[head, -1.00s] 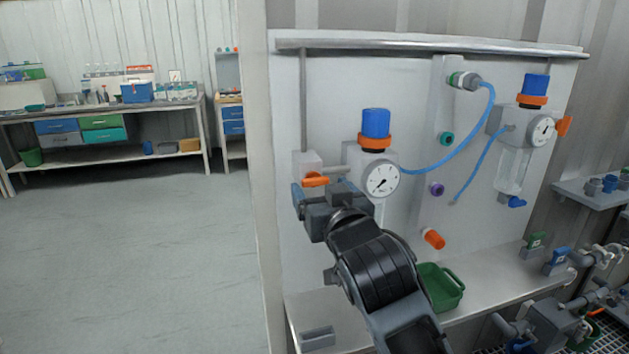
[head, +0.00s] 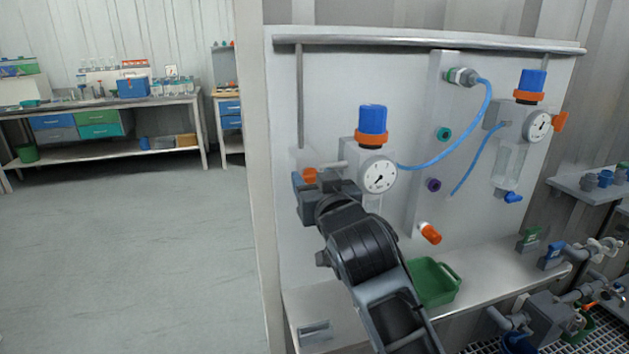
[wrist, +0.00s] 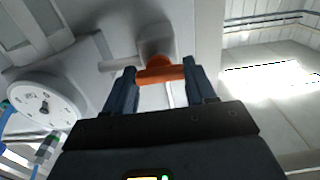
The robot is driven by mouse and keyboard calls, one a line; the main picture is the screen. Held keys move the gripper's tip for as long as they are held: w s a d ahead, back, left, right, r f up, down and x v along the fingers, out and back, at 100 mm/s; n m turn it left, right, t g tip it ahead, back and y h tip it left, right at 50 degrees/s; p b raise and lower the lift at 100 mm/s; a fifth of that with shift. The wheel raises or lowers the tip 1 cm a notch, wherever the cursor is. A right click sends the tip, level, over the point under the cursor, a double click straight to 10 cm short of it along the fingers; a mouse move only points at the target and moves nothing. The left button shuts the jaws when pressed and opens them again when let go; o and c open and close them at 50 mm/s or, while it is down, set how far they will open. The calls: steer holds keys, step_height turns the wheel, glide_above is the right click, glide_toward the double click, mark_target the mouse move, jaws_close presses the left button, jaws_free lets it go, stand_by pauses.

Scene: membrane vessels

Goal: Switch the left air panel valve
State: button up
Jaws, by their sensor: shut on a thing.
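The left air panel valve has an orange handle (head: 309,175) at the left end of a short pipe beside the left regulator. My gripper (head: 305,184) is at this handle, and its jaws partly cover it in the head view. In the wrist view the orange handle (wrist: 160,74) lies between the two dark fingers (wrist: 153,80), which are shut on it. The left regulator has a blue knob (head: 373,119), an orange collar and a white gauge (head: 379,175). The gauge also shows in the wrist view (wrist: 42,104).
The right regulator (head: 531,85) has its own orange handle (head: 560,121). A blue hose (head: 469,134) crosses the panel. A green tray (head: 434,281) sits on the ledge below my arm. Open floor lies to the left.

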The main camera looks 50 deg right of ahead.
steer(key=c, duration=0.3)
steer(key=shift+n, duration=0.3)
steer(key=n+p, duration=0.2)
steer(key=n, duration=0.1)
steer(key=shift+r+p, duration=0.15)
steer(key=shift+p, duration=0.25)
steer(key=n+p, duration=0.3)
steer(key=n, duration=0.2)
steer(key=shift+a, duration=0.1)
steer(key=n+p, duration=0.1)
steer(key=n, duration=0.2)
steer(key=shift+n, duration=0.3)
steer(key=shift+f+n, duration=0.25)
steer(key=shift+n, duration=1.55)
